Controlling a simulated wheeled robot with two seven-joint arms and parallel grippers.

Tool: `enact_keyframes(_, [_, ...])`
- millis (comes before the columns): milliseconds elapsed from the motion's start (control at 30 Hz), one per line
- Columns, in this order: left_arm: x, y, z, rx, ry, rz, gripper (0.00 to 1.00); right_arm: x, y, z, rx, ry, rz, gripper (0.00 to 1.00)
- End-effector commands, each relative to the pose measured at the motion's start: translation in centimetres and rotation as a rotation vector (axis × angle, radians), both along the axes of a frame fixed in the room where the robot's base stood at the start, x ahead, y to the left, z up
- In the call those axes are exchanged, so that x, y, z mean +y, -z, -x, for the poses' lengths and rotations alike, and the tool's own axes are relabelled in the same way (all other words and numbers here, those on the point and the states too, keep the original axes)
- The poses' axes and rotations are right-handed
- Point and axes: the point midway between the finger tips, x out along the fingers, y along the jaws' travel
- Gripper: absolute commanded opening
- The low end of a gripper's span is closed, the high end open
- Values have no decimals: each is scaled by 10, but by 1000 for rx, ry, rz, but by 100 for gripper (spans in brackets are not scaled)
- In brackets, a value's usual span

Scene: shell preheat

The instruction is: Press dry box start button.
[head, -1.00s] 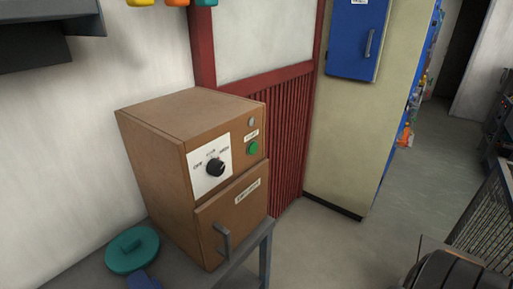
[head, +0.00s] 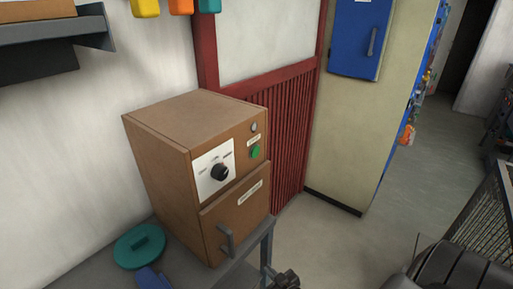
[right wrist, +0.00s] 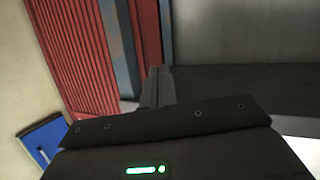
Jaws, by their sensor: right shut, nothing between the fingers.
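The brown dry box (head: 160,160) stands on a grey table in the head view, its door (head: 238,215) closed. Its front carries a black dial (head: 219,172) on a white plate, a green button (head: 255,152) with a small label above it, and a small grey round part above that. My right gripper (head: 285,279) just shows at the bottom edge of the head view, below and to the right of the box, apart from the button. In the right wrist view its dark fingers (right wrist: 157,86) are together, with nothing between them. My left gripper is not in view.
A teal lidded item (head: 139,246) and a blue object (head: 152,278) lie on the table (head: 90,272) left of the box. A red slatted panel (head: 285,140) is behind it. A blue wall cabinet (head: 355,40) hangs further right.

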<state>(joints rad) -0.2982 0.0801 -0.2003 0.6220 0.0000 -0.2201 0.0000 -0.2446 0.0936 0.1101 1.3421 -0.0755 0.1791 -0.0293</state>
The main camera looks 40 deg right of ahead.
Motion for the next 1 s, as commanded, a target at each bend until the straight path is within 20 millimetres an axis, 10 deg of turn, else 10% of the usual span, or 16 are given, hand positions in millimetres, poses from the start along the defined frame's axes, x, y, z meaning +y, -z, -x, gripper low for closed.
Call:
enact_keyframes(233, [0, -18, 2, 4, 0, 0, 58, -37, -172, -44, -401, 28, 71, 0])
enact_keyframes(500, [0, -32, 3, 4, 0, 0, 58, -59, -341, -35, -791, 40, 178, 0])
enact_keyframes(700, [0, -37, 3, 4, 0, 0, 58, -63, -413, -15, -966, 38, 238, 0])
enact_keyframes(1000, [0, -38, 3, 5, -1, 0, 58, -63, -436, -6, -1029, 35, 261, 0])
